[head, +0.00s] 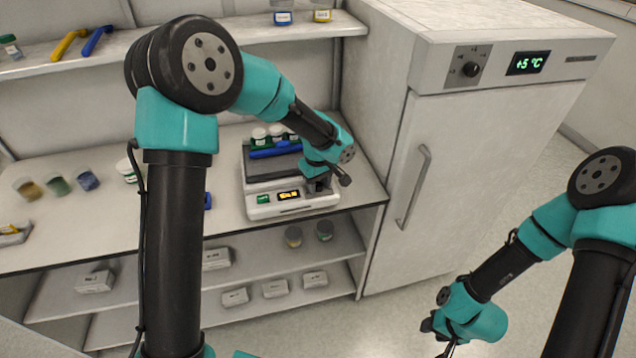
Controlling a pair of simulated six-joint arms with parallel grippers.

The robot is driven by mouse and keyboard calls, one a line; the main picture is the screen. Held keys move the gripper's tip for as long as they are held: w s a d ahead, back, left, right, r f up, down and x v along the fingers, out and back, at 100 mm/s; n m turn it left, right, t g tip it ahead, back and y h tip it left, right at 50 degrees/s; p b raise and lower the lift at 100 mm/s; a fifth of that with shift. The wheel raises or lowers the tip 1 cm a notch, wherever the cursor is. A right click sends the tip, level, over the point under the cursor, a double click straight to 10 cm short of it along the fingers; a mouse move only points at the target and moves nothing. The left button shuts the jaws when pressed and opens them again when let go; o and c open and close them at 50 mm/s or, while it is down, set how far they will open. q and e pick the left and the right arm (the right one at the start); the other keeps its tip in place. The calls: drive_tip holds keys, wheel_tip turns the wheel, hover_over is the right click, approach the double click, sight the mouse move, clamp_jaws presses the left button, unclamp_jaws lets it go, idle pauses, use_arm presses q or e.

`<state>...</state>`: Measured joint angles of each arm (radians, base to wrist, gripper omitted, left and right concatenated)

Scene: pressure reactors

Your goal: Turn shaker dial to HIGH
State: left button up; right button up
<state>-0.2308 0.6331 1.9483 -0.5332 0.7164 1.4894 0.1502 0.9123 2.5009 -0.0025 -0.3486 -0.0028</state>
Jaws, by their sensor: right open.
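The shaker (274,212) stands on the bench, a white unit with a dark top plate. Its front has a green button (263,198) and a small display lit in orange (289,195). Tubs with white lids and a blue holder (275,152) sit on the plate. My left gripper (318,188) is at the right end of the shaker's front panel, pointing down. It covers the spot right of the display, so I cannot make out the dial or its setting. Its fingers are too small and dark to read. My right gripper (440,338) is open and empty, low over the floor, far from the shaker.
A white fridge (480,150) reading +5 °C, with a knob (470,69) and handle (414,188), stands right of the bench. Jars (57,186) sit on the bench at left. Shelves above and below hold tools, jars and boxes (275,288).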

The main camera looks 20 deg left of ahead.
use_arm(q)
drive_tip(key=c, duration=0.6)
drive_tip(key=shift+m, duration=0.3)
drive_tip(key=m, duration=0.4)
drive_tip(key=shift+m, duration=2.3)
drive_tip(key=o, duration=0.9)
drive_tip(key=shift+o, duration=0.2)
